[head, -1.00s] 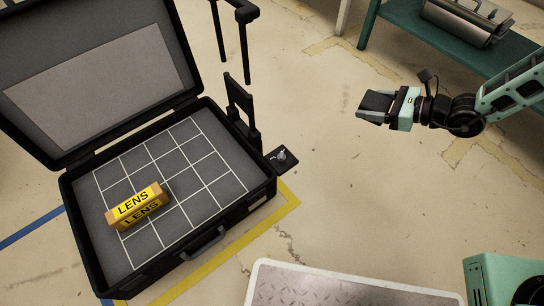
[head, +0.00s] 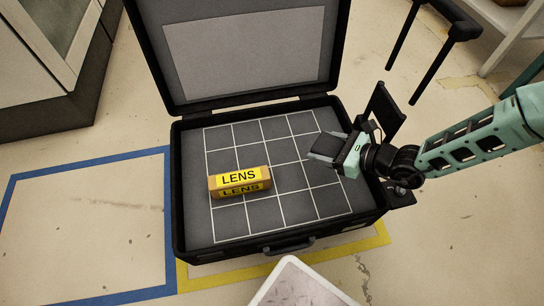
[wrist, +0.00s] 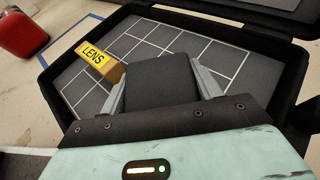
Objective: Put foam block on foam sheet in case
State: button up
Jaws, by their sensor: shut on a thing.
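The black case (head: 180,235) stands open on the floor, its lid tilted up at the back. The grey foam sheet (head: 300,210) with a white grid lies in it, also seen in the wrist view (wrist: 150,45). My gripper (head: 325,147) is shut on a dark grey foam block (wrist: 162,82), with a finger on each side of it. In the head view the block (head: 331,144) shows above the right part of the sheet. How high it hangs is hard to tell. The sheet directly behind the block is hidden in the wrist view.
A yellow LENS box (head: 240,183) lies on the left half of the sheet, left of the block; the sheet's right and back cells look bare. The case's telescopic handle (head: 432,60) rises at right. A red object (wrist: 22,34) stands outside the case.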

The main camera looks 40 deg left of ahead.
aim_at(317, 171)
notch_tip(317, 171, down, 10)
jog(key=b, duration=0.6)
jog(key=shift+f, duration=0.2)
jog(key=o, duration=1)
jog(key=shift+c, duration=0.2)
